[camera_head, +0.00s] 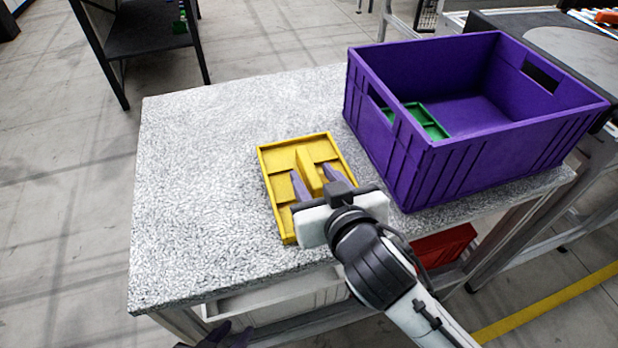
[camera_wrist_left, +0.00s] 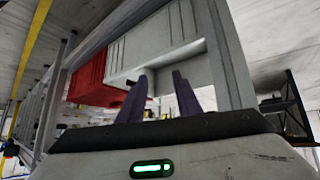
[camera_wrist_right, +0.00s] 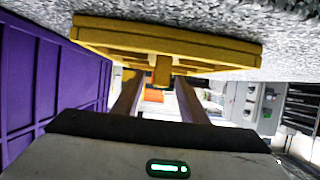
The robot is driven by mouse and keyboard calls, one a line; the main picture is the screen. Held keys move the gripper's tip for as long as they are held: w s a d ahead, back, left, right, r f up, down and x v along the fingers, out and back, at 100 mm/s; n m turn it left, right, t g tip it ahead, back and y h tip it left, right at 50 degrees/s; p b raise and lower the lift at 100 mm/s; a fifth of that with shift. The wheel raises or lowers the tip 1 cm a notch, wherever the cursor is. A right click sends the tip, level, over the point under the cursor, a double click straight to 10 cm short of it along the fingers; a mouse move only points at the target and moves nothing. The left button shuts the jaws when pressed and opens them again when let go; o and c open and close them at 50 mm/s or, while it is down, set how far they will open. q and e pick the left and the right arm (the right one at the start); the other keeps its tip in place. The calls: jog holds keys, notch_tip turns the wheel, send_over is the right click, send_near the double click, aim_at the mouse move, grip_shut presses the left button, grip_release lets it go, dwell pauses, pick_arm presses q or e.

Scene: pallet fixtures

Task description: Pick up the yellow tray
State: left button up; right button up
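The yellow tray (camera_head: 273,208) lies on the speckled table, with raised walls and a thick central ridge (camera_head: 308,171). My right gripper (camera_head: 316,181) is over the tray with its fingers apart, one on each side of the ridge. In the right wrist view the tray (camera_wrist_right: 205,46) is just ahead, and the ridge (camera_wrist_right: 162,72) shows between the open fingertips (camera_wrist_right: 160,80), with gaps on both sides. My left gripper (camera_head: 226,338) is low at the table's front edge, mostly out of frame. In the left wrist view its fingers (camera_wrist_left: 160,78) are apart and empty.
A purple crate (camera_head: 530,140) stands right of the tray on the speckled table (camera_head: 200,190), with a green tray (camera_head: 426,121) inside. The table's left half is clear. Below it are a red bin (camera_head: 440,245) and a pale bin (camera_head: 290,300).

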aim_at(314, 176)
jog(key=x, duration=0.3)
jog(key=shift+w+a+f, duration=0.1)
jog(key=shift+w, duration=0.1)
grip_shut()
